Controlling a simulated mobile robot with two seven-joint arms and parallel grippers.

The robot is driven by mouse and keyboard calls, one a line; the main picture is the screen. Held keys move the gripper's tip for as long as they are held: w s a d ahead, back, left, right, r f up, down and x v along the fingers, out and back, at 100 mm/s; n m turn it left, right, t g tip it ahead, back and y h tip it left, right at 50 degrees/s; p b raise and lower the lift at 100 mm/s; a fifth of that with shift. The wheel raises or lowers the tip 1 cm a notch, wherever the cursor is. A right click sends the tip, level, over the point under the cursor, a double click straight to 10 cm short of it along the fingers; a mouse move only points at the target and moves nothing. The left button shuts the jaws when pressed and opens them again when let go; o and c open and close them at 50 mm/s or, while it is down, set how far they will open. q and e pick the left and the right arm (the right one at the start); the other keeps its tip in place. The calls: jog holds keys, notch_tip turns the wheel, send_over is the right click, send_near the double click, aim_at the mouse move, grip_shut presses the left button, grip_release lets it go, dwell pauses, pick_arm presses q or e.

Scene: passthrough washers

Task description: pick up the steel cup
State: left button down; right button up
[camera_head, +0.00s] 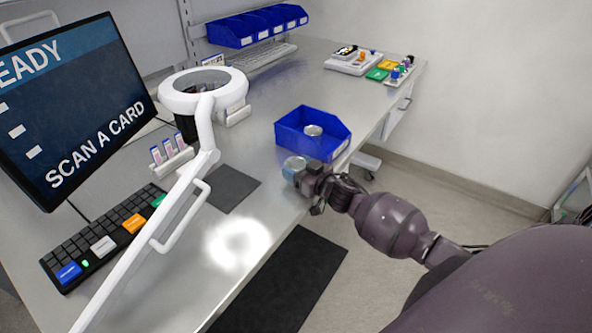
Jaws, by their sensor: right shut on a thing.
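The steel cup (292,167), a small shiny round vessel with a bluish tint, is at the tip of my right gripper (307,174), just in front of the blue bin. The gripper reaches in from the right over the table's right edge and is shut on the cup, its fingers partly hiding it. I cannot tell whether the cup touches the table. My left gripper is not in view.
An open blue bin (330,146) with a round silver thing (313,130) inside stands just behind the cup. A white magnifier lamp (205,110) and its arm cross the left side. A dark mat (231,187) lies left of the gripper.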

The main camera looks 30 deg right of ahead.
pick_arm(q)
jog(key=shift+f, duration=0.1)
pick_arm(e)
jog(key=shift+s+d, duration=0.1)
jog(key=shift+s, duration=0.25)
jog(key=f+v, duration=0.1)
jog(key=v, duration=1.6)
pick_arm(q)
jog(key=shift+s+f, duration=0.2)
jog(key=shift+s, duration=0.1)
pick_arm(e)
jog(key=shift+s+r, duration=0.1)
jog(key=shift+s, duration=0.05)
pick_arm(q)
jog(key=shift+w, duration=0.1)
pick_arm(e)
jog(key=shift+d, duration=0.1)
